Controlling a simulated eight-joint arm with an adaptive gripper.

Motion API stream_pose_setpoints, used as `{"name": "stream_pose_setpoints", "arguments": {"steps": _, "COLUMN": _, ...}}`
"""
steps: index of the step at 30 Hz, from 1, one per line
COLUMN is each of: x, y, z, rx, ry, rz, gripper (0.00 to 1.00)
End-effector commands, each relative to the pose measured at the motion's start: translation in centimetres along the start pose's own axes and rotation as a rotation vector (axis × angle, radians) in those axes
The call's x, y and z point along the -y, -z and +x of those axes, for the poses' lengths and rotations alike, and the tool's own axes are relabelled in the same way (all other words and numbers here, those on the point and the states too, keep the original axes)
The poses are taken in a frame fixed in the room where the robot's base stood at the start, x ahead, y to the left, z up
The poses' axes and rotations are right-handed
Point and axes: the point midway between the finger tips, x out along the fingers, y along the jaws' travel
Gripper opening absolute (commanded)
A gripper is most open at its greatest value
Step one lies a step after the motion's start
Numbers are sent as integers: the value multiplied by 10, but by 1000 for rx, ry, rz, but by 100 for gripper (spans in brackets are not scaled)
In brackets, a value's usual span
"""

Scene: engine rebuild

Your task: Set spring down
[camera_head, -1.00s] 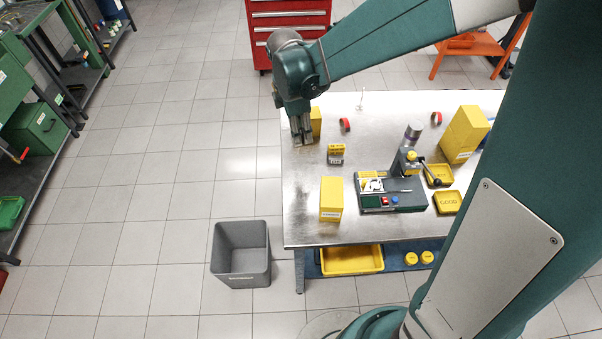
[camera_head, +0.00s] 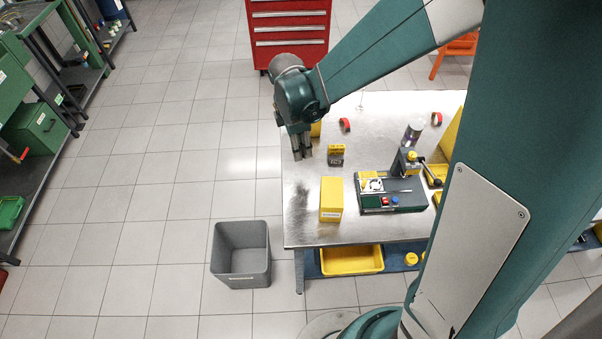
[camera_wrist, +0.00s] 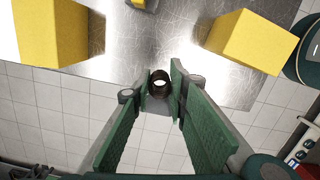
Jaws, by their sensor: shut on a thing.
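The spring (camera_wrist: 160,83) shows in the wrist view as a small dark ring, seen end-on between my fingertips. My gripper (camera_wrist: 159,85) is shut on it, with a green-padded finger on each side. In the head view my gripper (camera_head: 302,154) points down over the left edge of the metal table (camera_head: 305,228). The spring is too small to make out there. I cannot tell from these views whether the spring touches the table.
A yellow box (camera_head: 331,198) stands in front of my gripper, and a small yellow-and-dark block (camera_head: 336,154) is to its right. A tester device (camera_head: 392,193) sits farther right. A grey bin (camera_head: 240,254) stands on the floor left of the table.

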Motion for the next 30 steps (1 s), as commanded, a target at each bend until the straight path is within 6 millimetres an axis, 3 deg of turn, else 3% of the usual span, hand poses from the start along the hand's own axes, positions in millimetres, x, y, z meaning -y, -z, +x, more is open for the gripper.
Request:
{"name": "stream_pose_setpoints", "arguments": {"steps": 11, "x": 0, "y": 0, "z": 4, "rx": 0, "ry": 0, "rz": 0, "gripper": 6}}
{"name": "stream_pose_setpoints", "arguments": {"steps": 24, "x": -1, "y": 6, "z": 48, "rx": 0, "ry": 0, "rz": 0, "gripper": 6}}
{"name": "stream_pose_setpoints", "arguments": {"steps": 30, "x": 0, "y": 7, "z": 58, "rx": 0, "ry": 0, "rz": 0, "gripper": 6}}
